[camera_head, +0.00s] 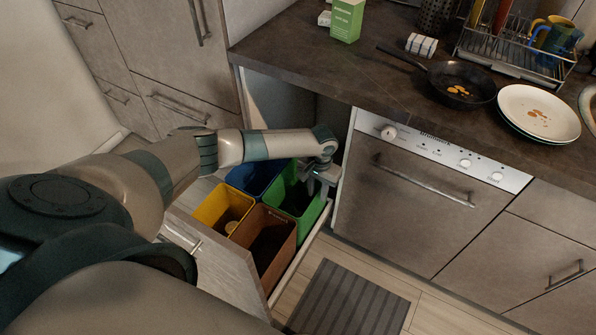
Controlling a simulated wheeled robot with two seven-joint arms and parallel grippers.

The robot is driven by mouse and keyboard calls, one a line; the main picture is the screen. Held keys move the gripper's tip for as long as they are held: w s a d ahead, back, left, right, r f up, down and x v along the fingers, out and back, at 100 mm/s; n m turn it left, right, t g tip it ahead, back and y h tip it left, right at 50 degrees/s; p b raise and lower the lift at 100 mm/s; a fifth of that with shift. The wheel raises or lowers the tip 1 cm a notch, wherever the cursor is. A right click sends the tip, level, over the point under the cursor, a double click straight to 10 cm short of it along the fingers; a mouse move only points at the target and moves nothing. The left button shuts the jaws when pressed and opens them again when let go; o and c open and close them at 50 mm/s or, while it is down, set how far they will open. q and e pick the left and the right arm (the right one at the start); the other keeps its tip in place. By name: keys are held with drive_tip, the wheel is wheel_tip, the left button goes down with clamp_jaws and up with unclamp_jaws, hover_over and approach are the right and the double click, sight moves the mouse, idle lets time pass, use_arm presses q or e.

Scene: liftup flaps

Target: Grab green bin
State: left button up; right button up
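The green bin (308,212) stands in the pulled-out drawer (216,266) below the counter, at the drawer's back right. My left arm comes in from the left and reaches across the drawer. My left gripper (313,186) is at the upper part of the green bin, pointing down. The fingers look dark and small, and I cannot tell whether they are open or closed on the rim. My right gripper is not in view.
A blue bin (254,177), a yellow bin (214,210) and a brown bin (268,238) share the drawer. A dishwasher (420,195) stands right of it. The counter (330,68) overhangs behind. A striped mat (350,300) lies on the floor.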

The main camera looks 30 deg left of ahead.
sight(315, 213)
use_arm(q)
drive_tip(key=shift+f, duration=0.15)
drive_tip(key=shift+f, duration=0.25)
wheel_tip(315, 213, down, 4)
drive_tip(key=shift+f+b, duration=0.25)
drive_tip(key=shift+b, duration=0.05)
drive_tip(key=shift+c, duration=0.3)
clamp_jaws()
drive_tip(key=shift+s, duration=0.1)
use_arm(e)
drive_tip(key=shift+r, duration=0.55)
